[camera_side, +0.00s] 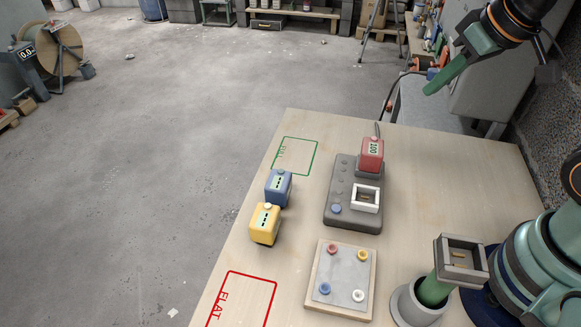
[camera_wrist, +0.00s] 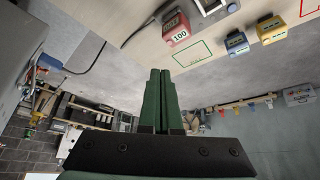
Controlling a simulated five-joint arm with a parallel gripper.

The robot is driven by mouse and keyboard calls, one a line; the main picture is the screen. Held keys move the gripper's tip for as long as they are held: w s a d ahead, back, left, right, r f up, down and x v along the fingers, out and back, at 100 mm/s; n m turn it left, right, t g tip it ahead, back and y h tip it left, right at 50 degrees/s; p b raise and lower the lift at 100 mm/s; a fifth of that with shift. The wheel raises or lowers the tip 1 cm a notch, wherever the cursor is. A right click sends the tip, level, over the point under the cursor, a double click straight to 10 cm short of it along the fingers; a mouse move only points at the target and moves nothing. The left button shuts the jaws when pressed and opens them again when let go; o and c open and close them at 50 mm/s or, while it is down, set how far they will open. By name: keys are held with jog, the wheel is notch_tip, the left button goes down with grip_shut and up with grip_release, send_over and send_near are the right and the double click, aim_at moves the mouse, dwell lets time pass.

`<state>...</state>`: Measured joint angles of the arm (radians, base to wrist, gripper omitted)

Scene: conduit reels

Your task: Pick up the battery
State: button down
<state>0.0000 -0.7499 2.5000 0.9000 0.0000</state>
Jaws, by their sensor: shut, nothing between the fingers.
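A red battery (camera_side: 372,153) showing "100" sits in the rear bay of the dark grey charger (camera_side: 342,218). It also shows in the wrist view (camera_wrist: 176,30). A blue battery (camera_side: 278,187) and a yellow battery (camera_side: 265,223), both with dashes on their displays, stand on the table left of the charger; they also show in the wrist view, blue (camera_wrist: 237,43) and yellow (camera_wrist: 270,29). My gripper (camera_side: 428,92) is up at the top right, well apart from all three batteries. Its green fingers (camera_wrist: 158,72) are shut together and empty.
A green outline (camera_side: 296,155) and a red "FLAT" outline (camera_side: 243,300) mark empty table areas. The charger has an empty white-framed bay (camera_side: 365,198).

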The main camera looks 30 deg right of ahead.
grip_release()
dwell(0.3)
jog(key=n+g, duration=0.5)
jog(key=n, duration=0.4)
send_near(371, 157)
jog(key=w+d, duration=0.2)
jog(key=shift+w+d, duration=0.25)
jog(key=shift+w+f+g, duration=0.1)
jog(key=shift+f+g, duration=0.2)
jog(key=shift+f, duration=0.25)
notch_tip(371, 157, down, 11)
jog(key=shift+a+f, duration=0.1)
jog(key=shift+f, duration=0.15)
